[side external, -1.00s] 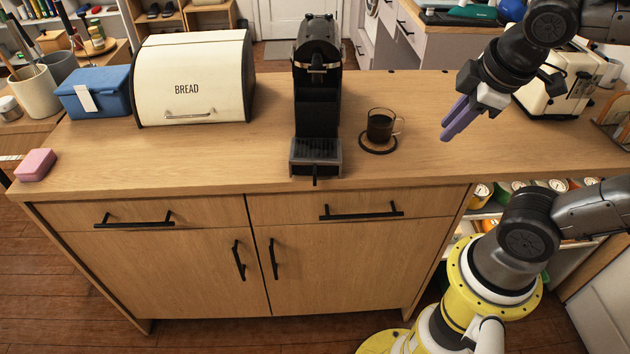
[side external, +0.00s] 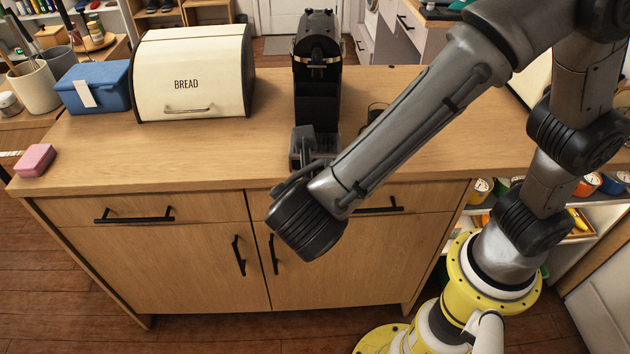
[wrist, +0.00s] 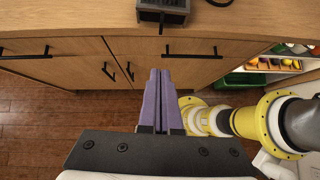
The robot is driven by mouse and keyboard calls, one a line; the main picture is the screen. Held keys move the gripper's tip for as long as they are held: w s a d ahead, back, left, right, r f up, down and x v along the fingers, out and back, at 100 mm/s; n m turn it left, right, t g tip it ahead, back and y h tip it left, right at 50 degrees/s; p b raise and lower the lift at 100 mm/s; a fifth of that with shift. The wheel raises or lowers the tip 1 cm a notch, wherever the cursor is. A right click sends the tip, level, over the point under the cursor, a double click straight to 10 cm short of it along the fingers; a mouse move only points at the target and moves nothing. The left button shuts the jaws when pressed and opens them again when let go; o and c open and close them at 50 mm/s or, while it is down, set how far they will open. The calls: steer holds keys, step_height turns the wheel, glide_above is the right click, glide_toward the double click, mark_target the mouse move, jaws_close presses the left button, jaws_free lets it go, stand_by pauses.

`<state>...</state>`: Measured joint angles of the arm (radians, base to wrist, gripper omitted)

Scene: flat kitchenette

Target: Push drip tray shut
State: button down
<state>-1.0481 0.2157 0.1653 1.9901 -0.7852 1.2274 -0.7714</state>
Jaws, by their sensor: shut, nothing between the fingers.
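The black coffee machine (side external: 317,88) stands on the wooden counter. Its drip tray (wrist: 165,8) shows at the top edge of the wrist view, with a small dark tab (wrist: 161,27) on its front. In the side view the tray (side external: 329,147) is partly hidden by my wrist. My gripper (wrist: 160,70) has its purple fingers together and empty. The fingertips appear below the tray in the wrist view, against the cabinet front, apart from the tray. The fingers are not clearly visible in the side view, and I cannot tell exactly how far the tray sticks out.
The bread box (side external: 190,80), blue box (side external: 90,90) and pink block (side external: 35,160) are to the left. Black drawer handles (side external: 134,216) stick out from the cabinet front.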

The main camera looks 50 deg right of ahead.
mark_target(317, 139)
steer(key=w+d+r+x, duration=0.1)
steer(key=r+x, duration=0.1)
steer(key=x, duration=1)
steer(key=shift+w+d+f, duration=0.2)
steer(key=shift+w+d, duration=0.05)
steer(key=shift+d, duration=0.3)
steer(key=w+d, duration=0.2)
steer(key=d, duration=0.1)
steer(key=w+d, duration=0.5)
steer(key=d, duration=0.1)
steer(key=shift+w, duration=0.25)
